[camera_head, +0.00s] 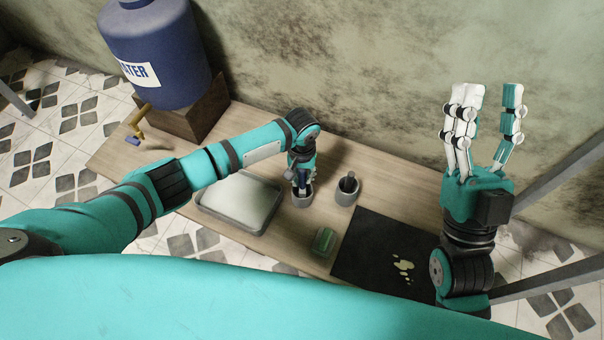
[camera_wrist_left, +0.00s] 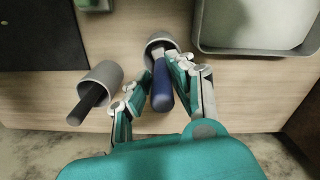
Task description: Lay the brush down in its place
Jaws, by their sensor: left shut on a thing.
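The brush (camera_wrist_left: 162,88) has a blue handle and a pale grey part above it. Its far end is at the mouth of a grey cup (camera_wrist_left: 157,40); whether it touches the cup's inside is hidden. The same cup shows in the head view (camera_head: 302,201), on the wooden table. My left gripper (camera_wrist_left: 156,82) is shut on the brush's handle, with fingers on both sides; in the head view it points down over the cup (camera_head: 302,178). My right gripper (camera_head: 487,105) is raised at the right, fingers up, open and empty.
A second grey cup (camera_head: 346,196) holds a dark-handled tool. A shallow grey tray (camera_head: 205,212) lies left. A green block (camera_head: 323,240) and a black mat (camera_head: 365,240) with pale stains lie right. A blue water barrel (camera_head: 155,50) stands at the back left.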

